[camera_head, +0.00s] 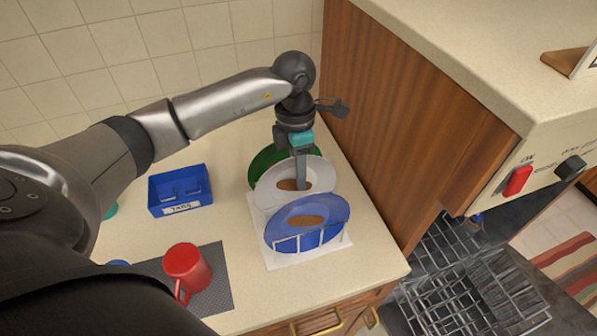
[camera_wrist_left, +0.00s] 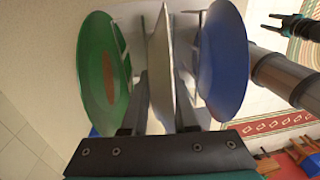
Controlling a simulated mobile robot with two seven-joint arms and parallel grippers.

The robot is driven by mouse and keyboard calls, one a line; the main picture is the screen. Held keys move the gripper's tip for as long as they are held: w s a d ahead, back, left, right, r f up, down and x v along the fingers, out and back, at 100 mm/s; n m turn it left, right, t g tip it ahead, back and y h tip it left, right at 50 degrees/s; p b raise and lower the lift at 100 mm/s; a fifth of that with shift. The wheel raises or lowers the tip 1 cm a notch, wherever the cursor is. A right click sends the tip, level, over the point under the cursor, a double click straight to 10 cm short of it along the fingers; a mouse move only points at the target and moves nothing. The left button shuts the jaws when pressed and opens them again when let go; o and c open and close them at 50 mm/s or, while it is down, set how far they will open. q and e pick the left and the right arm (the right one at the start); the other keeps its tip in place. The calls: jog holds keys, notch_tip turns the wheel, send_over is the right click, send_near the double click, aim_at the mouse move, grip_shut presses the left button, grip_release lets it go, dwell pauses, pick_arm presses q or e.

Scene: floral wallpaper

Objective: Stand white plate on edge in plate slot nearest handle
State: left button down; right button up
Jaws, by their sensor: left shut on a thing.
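A white plate (camera_head: 268,178) stands on edge on the white plate rack (camera_head: 283,262), between a blue plate (camera_head: 281,226) in front and a green plate (camera_head: 262,161) behind. My left gripper (camera_head: 301,178) reaches down from above and is shut on the white plate. In the left wrist view, the white plate (camera_wrist_left: 160,50) is seen nearly edge-on between the fingers of the left gripper (camera_wrist_left: 160,108), with the green plate (camera_wrist_left: 92,62) and blue plate (camera_wrist_left: 222,58) on either side. The white plate's lower edge is hidden in the head view. My right gripper (camera_wrist_left: 290,27) shows small at the wrist view's upper right.
A blue bin (camera_head: 180,193) stands left of the rack. A red mug (camera_head: 187,265) stands on a grey mat (camera_head: 215,282). A wooden cabinet side (camera_head: 400,110) rises close right of the rack. An open dishwasher rack (camera_head: 480,275) lies lower right.

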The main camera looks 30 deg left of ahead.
pick_arm(q)
jog(key=shift+r, duration=0.5)
jog(key=shift+r+p, duration=3.65)
jog(key=shift+r, duration=1.3)
